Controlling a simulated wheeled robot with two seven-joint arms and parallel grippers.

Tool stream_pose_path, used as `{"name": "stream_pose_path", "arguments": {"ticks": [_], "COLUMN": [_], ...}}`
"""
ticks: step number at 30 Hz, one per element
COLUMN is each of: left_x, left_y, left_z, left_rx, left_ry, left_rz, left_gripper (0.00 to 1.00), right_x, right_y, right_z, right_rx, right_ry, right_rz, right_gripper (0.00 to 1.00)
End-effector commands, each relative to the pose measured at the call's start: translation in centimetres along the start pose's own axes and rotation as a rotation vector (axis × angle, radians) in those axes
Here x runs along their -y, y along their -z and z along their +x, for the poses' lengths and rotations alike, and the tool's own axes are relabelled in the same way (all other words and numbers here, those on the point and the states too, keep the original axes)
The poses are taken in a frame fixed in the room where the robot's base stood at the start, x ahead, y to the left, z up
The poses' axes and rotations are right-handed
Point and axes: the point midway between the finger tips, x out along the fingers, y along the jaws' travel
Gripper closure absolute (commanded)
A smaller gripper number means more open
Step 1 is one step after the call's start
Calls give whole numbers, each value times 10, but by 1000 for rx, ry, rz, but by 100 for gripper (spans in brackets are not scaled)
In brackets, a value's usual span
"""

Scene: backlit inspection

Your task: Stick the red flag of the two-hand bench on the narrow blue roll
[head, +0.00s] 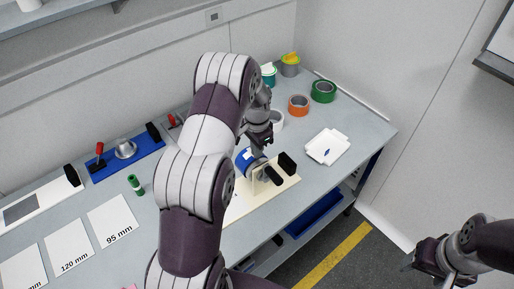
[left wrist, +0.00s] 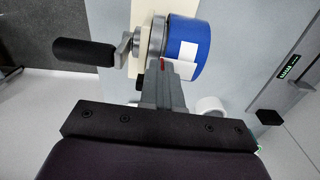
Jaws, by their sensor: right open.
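The blue roll (head: 243,161) with a white patch sits on the spindle of a cream bench (head: 284,187) with black handles. In the left wrist view the blue roll (left wrist: 205,45) is large, just beyond my left fingertips, its white patch (left wrist: 188,52) facing them. My left gripper (left wrist: 162,68) looks shut, with a small red piece, seemingly the red flag (left wrist: 162,64), at its tips. I cannot tell whether the red piece touches the roll. In the head view my left gripper (head: 258,142) is above the roll. My right gripper (head: 411,259) is open and empty, away from the bench.
Orange (head: 298,106) and green (head: 323,92) rolls and a white tray (head: 338,137) stand to the right. A blue fixture (head: 128,157) with a red lever, a small green item (head: 135,185) and white measuring cards (head: 111,221) lie to the left. A black crank handle (left wrist: 83,51) juts out beside the spindle.

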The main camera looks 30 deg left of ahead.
Motion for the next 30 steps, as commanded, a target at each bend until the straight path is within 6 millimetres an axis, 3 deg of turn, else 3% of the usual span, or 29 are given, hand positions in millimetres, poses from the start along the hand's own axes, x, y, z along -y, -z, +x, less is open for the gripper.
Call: {"name": "stream_pose_path", "arguments": {"ticks": [15, 30], "left_x": [0, 0], "left_y": [0, 0], "left_z": [17, 15], "left_rx": [0, 0], "left_ry": [0, 0], "left_rz": [0, 0], "left_gripper": [100, 100], "right_x": [0, 0], "right_y": [-1, -1], "right_z": [11, 9], "right_rx": [0, 0], "right_ry": [0, 0], "right_rz": [0, 0], "right_gripper": [34, 34]}}
